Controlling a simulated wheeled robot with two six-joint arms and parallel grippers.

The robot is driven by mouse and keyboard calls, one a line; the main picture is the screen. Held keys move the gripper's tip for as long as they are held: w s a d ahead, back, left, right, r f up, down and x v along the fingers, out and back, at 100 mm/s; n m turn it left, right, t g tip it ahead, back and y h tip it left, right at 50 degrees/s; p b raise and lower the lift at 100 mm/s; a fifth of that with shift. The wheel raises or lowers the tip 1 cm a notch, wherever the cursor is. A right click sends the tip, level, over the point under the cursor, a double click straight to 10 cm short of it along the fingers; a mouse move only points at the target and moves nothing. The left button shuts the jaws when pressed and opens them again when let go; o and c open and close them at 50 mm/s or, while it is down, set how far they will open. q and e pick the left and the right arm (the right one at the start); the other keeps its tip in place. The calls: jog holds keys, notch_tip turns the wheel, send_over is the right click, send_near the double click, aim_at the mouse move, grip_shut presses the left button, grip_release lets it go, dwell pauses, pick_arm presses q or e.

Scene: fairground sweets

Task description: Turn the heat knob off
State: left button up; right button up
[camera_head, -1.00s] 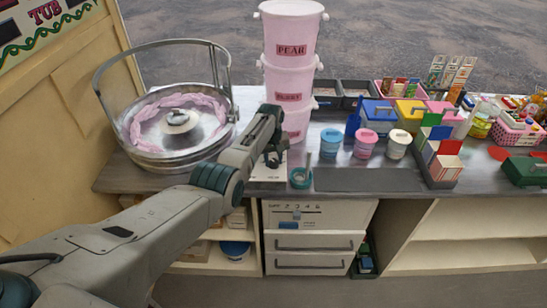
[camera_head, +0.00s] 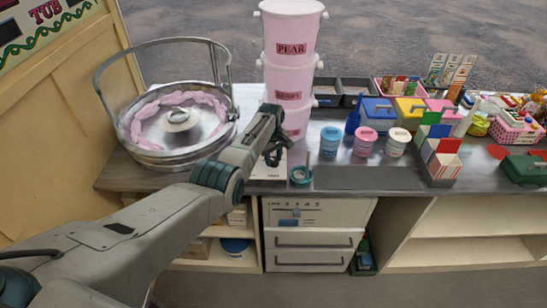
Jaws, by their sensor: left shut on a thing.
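My left arm reaches in from the left, and its gripper (camera_head: 273,155) points down at a white plate with small dark print (camera_head: 268,174) on the counter, right of the candyfloss machine (camera_head: 172,160). The fingers are shut on a small dark thing at this plate, apparently the heat knob. The fingers hide most of it, so its pointer and setting cannot be read. The machine's metal bowl holds a ring of pink floss around a central hub. My right gripper is not in view.
A stack of pink tubs (camera_head: 290,65) stands just behind the gripper. A teal tape roll (camera_head: 301,176) lies close to its right. Blue, pink and cream-lidded pots (camera_head: 364,142) stand farther right. A dark mat (camera_head: 368,178) lies clear in front of them.

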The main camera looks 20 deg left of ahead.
aim_at(272, 160)
pick_arm(q)
jog(key=shift+w+r, duration=0.1)
jog(key=shift+r, duration=0.05)
jog(key=o, duration=1)
jog(key=shift+r, duration=0.45)
jog(key=r, duration=0.3)
jog(key=r+b, duration=0.1)
jog(key=r, duration=0.5)
jog(key=shift+s+a+r+b, duration=0.2)
jog(key=shift+s+r+b, duration=0.05)
jog(key=shift+r+b, duration=0.15)
jog(key=shift+f, duration=0.1)
